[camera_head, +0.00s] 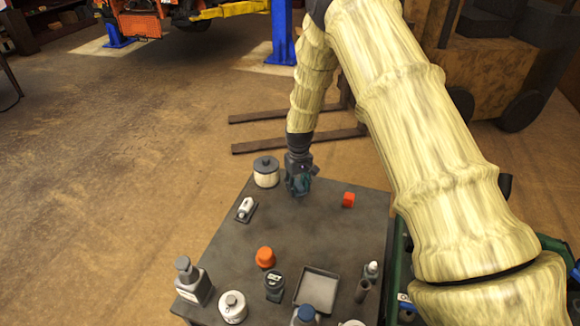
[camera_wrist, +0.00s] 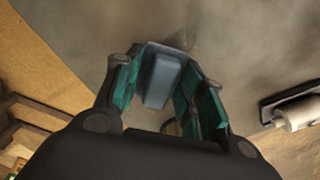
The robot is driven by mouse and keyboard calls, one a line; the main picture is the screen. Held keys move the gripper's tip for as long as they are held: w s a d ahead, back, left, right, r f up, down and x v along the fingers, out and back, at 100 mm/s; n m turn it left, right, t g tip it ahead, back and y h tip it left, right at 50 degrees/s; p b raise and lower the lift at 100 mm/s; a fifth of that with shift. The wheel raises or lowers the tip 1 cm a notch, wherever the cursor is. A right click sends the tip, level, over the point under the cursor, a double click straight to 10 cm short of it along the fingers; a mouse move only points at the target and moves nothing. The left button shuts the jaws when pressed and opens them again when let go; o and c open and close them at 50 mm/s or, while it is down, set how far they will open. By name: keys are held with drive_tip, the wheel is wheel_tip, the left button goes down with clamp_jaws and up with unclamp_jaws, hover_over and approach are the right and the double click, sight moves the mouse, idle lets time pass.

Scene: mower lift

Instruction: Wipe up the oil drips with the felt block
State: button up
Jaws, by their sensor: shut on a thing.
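My gripper (camera_head: 298,188) is low over the far part of the dark table (camera_head: 310,235). In the wrist view its teal-padded fingers (camera_wrist: 164,72) are shut on a blue-grey block, the felt block (camera_wrist: 160,82). The block's far end is close to the tabletop; I cannot tell whether it touches. In the head view the block is mostly hidden by the gripper. A faint dark patch shows on the tabletop beyond the block in the wrist view; I cannot tell whether it is oil or shadow. No oil drips show clearly.
A lidded pale jar (camera_head: 266,172) stands just left of my gripper, with a white bottle on a dark holder (camera_head: 245,209) nearer. A red block (camera_head: 348,200) lies to the right. An orange item (camera_head: 265,257), a tray (camera_head: 334,273) and several containers crowd the near edge. The table's middle is clear.

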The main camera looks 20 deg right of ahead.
drive_tip(key=shift+w+a+r, duration=0.1)
drive_tip(key=shift+w+a, duration=0.35)
drive_tip(key=shift+a, duration=0.15)
wheel_tip(320, 180, up, 5)
drive_tip(key=shift+s+f+p, duration=0.1)
drive_tip(key=shift+f+p, duration=0.1)
drive_tip(key=shift+p, duration=0.95)
drive_tip(key=shift+r+p, duration=0.4)
drive_tip(key=shift+r, duration=0.2)
drive_tip(key=shift+d+r+p, duration=0.1)
drive_tip(key=shift+r+p, duration=0.35)
drive_tip(key=shift+r, duration=0.75)
drive_tip(key=shift+f, duration=0.1)
